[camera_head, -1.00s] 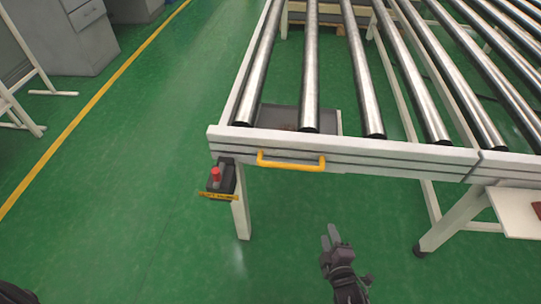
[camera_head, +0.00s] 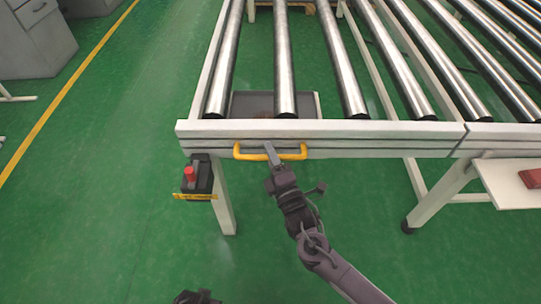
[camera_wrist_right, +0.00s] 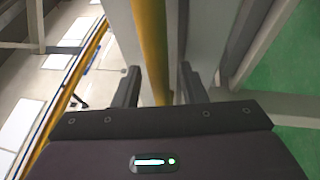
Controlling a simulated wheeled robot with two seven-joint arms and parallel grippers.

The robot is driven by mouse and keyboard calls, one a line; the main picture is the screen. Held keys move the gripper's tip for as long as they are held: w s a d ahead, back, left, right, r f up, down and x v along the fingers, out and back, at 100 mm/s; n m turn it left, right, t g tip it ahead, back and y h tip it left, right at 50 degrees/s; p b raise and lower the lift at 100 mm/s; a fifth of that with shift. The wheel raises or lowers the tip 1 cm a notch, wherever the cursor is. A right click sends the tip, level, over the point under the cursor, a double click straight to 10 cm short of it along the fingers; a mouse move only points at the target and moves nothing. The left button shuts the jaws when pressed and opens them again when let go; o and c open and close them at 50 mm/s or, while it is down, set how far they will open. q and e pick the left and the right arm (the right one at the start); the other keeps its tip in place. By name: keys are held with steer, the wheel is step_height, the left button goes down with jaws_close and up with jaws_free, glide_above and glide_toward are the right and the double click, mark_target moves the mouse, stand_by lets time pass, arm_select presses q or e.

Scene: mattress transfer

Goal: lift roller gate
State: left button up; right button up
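The roller gate (camera_head: 330,129) is a white-framed section with shiny metal rollers. Its yellow handle (camera_head: 243,152) is on the front rail. My right gripper (camera_head: 271,153) is at the middle of the handle, pointing at the rail. In the right wrist view, the yellow handle (camera_wrist_right: 151,40) runs between the two fingers of this gripper (camera_wrist_right: 158,78). The fingers stand apart, with a visible gap on each side of the bar. A dark part of my left gripper (camera_head: 196,297) shows at the bottom edge. Its fingers are not clear there.
A black box with a red button (camera_head: 190,174) hangs by the left leg. A white shelf (camera_head: 505,190) with a red-brown object (camera_head: 531,178) is at the right. Grey cabinets (camera_head: 35,45) stand at the upper left. Green floor (camera_head: 110,190) is clear at the left.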

steer(key=shift+c, duration=0.4)
jaws_close()
